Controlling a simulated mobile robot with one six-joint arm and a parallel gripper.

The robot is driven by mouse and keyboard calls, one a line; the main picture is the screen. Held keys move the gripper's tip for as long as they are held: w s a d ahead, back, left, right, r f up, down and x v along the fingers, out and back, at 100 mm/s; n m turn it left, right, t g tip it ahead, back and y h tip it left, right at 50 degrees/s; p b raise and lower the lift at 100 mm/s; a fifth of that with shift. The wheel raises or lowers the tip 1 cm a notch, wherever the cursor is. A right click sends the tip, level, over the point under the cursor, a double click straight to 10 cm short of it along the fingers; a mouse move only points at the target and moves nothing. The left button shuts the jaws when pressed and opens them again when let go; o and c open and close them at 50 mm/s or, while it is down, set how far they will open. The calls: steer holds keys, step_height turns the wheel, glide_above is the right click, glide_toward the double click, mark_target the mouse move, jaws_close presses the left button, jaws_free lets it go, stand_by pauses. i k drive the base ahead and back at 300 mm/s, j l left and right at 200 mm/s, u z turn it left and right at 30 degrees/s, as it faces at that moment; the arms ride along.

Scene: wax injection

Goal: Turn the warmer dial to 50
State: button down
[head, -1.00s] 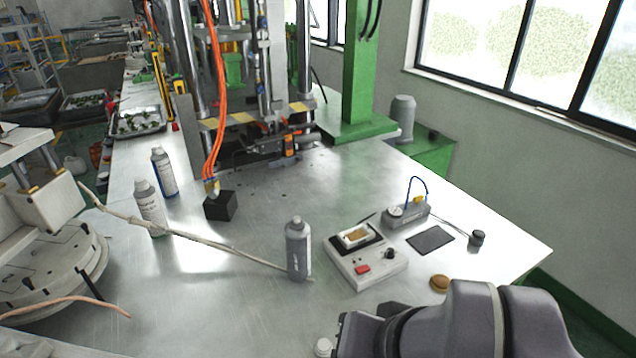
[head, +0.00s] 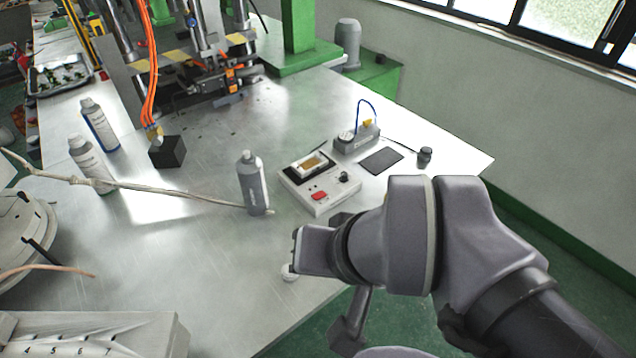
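The warmer (head: 320,202) is a white box on the metal table, right of centre in the head view. It has a black top with a small tray of tan wax (head: 313,163), a red switch (head: 319,196) and a small black dial (head: 343,177) at its right front. The dial is small, and I cannot read its setting. My arm comes in from the lower right, and its wrist is in front of the warmer, nearer the camera. The dial is not covered by the arm.
A grey bottle (head: 253,184) stands just left of the warmer. A gauge unit (head: 356,139) with a blue tube, a dark pad (head: 381,161) and a black jar (head: 424,155) are behind and right.

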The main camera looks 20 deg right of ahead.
mark_target(343, 178)
steer(key=i+l, duration=0.3)
steer(key=l, duration=0.2)
steer(key=i+l, duration=0.3)
steer(key=l, duration=0.15)
